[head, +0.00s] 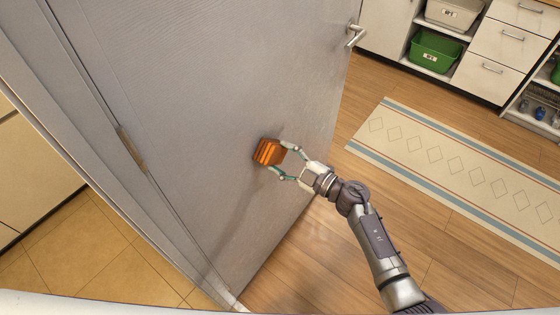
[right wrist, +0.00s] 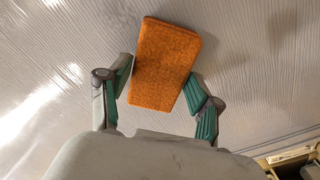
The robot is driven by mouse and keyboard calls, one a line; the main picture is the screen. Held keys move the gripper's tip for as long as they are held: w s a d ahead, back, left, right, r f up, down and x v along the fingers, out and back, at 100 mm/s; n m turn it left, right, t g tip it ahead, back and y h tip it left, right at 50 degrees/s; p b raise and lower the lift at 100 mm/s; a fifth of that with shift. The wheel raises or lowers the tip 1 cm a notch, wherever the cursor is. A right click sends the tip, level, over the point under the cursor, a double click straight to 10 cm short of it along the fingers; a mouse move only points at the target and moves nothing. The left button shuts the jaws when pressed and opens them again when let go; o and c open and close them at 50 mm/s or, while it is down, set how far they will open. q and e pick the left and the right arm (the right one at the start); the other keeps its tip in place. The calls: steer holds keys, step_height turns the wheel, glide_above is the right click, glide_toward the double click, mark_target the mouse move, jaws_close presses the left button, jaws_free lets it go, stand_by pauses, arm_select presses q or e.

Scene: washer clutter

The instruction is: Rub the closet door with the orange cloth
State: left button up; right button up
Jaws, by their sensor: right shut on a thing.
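The orange cloth (head: 268,152) is a folded, block-like pad at the face of the grey closet door (head: 200,90). My right gripper (head: 281,160) is shut on the cloth, with one finger on each side of it. In the right wrist view the cloth (right wrist: 165,65) sits tilted between the green-padded fingers (right wrist: 160,92), with the door surface (right wrist: 60,50) right behind it. The cloth looks to be against the door or very close to it; contact itself is hidden. My left gripper is not in view.
The door handle (head: 356,36) sticks out near the door's upper right edge. A patterned runner (head: 460,170) lies on the wood floor to the right. White drawers (head: 495,70) and a shelf with a green bin (head: 435,52) stand at the back right.

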steer(key=shift+w+d, duration=0.75)
steer(key=shift+w, duration=0.25)
steer(key=shift+w+d+f+b, duration=0.1)
steer(key=shift+w+d+b, duration=0.3)
steer(key=shift+w, duration=0.2)
steer(key=shift+w+d+b, duration=0.3)
steer(key=shift+w+b, duration=0.15)
steer(key=shift+w, duration=0.1)
steer(key=shift+w+d, duration=0.25)
steer(key=shift+w, duration=0.15)
steer(key=shift+w+d+b, duration=0.45)
steer(key=shift+w, duration=0.2)
steer(key=shift+w+d+b, duration=0.4)
steer(key=shift+w+b, duration=0.05)
steer(key=shift+w, duration=0.15)
steer(key=shift+w+d, duration=0.2)
steer(key=shift+w, duration=0.1)
steer(key=shift+s+a, duration=0.1)
